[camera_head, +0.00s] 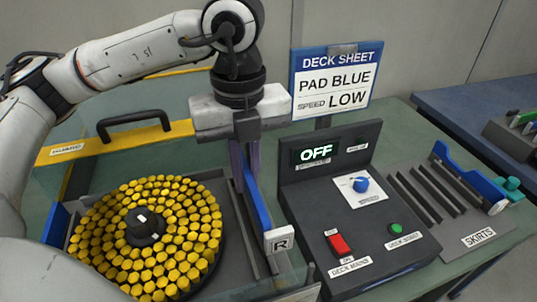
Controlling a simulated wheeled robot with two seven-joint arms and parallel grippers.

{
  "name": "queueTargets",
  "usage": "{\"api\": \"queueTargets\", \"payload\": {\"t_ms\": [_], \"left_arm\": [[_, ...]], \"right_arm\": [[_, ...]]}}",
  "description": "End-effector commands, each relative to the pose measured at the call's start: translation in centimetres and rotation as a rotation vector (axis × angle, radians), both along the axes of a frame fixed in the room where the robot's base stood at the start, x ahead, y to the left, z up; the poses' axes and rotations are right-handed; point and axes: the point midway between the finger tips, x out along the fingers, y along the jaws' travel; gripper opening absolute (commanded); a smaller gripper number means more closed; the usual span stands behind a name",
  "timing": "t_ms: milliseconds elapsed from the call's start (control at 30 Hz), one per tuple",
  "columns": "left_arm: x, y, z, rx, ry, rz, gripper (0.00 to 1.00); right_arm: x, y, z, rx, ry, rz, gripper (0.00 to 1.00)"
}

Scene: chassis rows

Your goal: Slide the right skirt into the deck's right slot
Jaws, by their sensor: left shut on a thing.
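The right skirt (259,207) is a long blue strip with a white end tag marked R. It runs along the right side of the deck (231,262). My left gripper (243,152) points down and is shut on the skirt near its far end, hiding that part. The deck's right slot (251,236) shows as a dark groove close beside the skirt; I cannot tell if the skirt's lower edge sits in it. A round pad of yellow hexagonal studs (188,215) with a black hub lies on the deck. My right gripper is not in view.
A control box (352,212) reading OFF, with blue knob, red switch and green button, stands just right of the skirt. A skirts rack (444,205) holds another blue strip. A yellow bar (100,143) with black handle crosses behind the pad. A deck sheet sign (336,80) stands behind.

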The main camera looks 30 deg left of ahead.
Motion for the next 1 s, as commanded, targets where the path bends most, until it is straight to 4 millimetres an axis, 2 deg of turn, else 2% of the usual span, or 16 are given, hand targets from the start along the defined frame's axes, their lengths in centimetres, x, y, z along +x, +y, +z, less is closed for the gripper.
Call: {"api": "queueTargets", "payload": {"t_ms": [200,633,1000], "left_arm": [[-0.1,0.0,-2.0,-0.003,-0.003,-0.003,0.0],[-0.1,0.0,-5.9,-0.002,-0.004,-0.002,0.0],[-0.1,0.0,-6.3,-0.003,-0.004,-0.001,0.0]], "right_arm": [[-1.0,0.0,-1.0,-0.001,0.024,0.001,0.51],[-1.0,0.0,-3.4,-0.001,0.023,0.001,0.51],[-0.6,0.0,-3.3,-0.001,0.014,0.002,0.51]]}}
